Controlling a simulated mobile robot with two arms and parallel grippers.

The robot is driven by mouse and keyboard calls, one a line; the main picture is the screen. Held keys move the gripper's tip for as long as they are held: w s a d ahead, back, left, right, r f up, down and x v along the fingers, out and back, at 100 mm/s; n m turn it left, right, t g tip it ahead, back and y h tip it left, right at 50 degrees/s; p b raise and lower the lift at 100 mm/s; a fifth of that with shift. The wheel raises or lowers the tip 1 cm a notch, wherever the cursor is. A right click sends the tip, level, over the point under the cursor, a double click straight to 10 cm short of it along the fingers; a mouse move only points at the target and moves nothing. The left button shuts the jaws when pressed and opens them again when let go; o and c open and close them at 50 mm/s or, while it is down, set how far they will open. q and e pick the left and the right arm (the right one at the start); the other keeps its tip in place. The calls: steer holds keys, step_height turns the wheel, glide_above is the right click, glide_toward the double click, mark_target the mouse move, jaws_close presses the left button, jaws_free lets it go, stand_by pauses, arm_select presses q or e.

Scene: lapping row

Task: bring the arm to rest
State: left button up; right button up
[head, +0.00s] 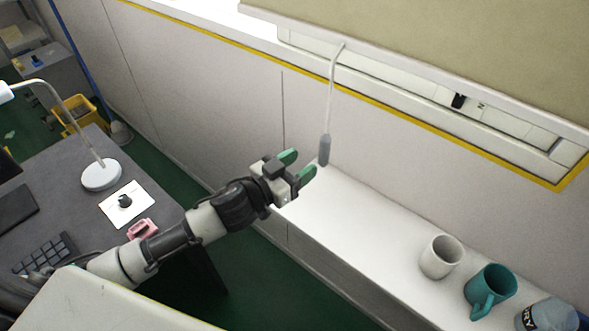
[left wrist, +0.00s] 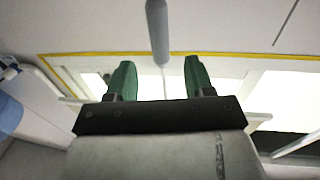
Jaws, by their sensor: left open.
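My left arm comes in from the lower left of the head view, stretched out over the gap between the desk and the white ledge. My left gripper (head: 298,166) has green fingertips, spread apart with nothing between them. In the left wrist view the two green fingers (left wrist: 158,80) stand apart too. A grey cord pull (head: 324,150) hangs on a white cord just beyond the fingertips, apart from them as far as the head view shows. The cord pull also shows in the left wrist view (left wrist: 157,30), above and between the fingers. My right gripper is not in view.
A white ledge (head: 345,225) runs along the wall, bearing a white mug (head: 440,257), a teal mug (head: 491,290) and a grey container (head: 547,316). A dark desk (head: 60,190) at left holds a lamp (head: 101,175), keyboard (head: 45,254) and pink object (head: 142,229). Green floor lies between.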

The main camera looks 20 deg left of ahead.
arm_select(q)
steer(key=shift+s+a, duration=0.3)
steer(key=shift+s, duration=0.25)
steer(key=s+a+f+n+g+y, duration=0.25)
steer(key=s+f+g+y, duration=0.3)
steer(key=s, duration=0.65)
steer(key=s+a+f+n+g+y, duration=0.2)
steer(key=s+a+f+g+y, duration=0.3)
steer(key=s, duration=0.8)
step_height(320, 180, down, 26)
steer(key=d+g+h, duration=0.2)
steer(key=g, duration=0.1)
steer(key=s+a+f, duration=0.3)
steer(key=s+f, duration=1.4)
steer(key=shift+s+f+m+g+y, duration=0.25)
steer(key=shift+m+g+y, duration=0.1)
steer(key=shift+g, duration=0.1)
